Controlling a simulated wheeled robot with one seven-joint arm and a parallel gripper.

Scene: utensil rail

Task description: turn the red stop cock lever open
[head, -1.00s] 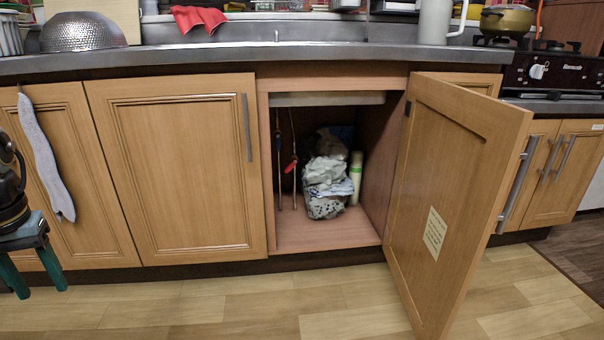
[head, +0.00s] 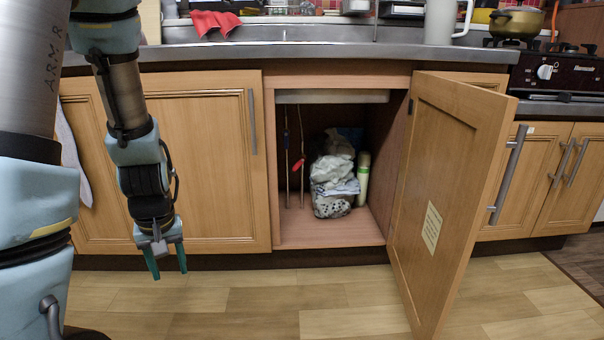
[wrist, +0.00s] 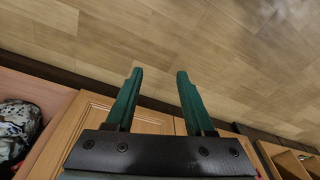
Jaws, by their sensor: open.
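The red stop cock lever (head: 299,165) is small and sits on a thin vertical pipe (head: 302,140) inside the open cupboard under the sink. It looks tilted, but it is too small to tell its exact setting. A second thin pipe (head: 286,150) stands to its left. My gripper (head: 167,277) hangs in front of the closed door, left of and below the lever, and points down. It is open and empty. In the wrist view my gripper (wrist: 157,75) shows its two green fingers spread apart above the floor.
The open cupboard door (head: 455,170) stands out on the right side of the opening. Bagged items (head: 333,180) and a pale green bottle (head: 363,178) stand inside, right of the pipes. The counter edge (head: 330,54) runs above. The floor (head: 250,305) in front is clear.

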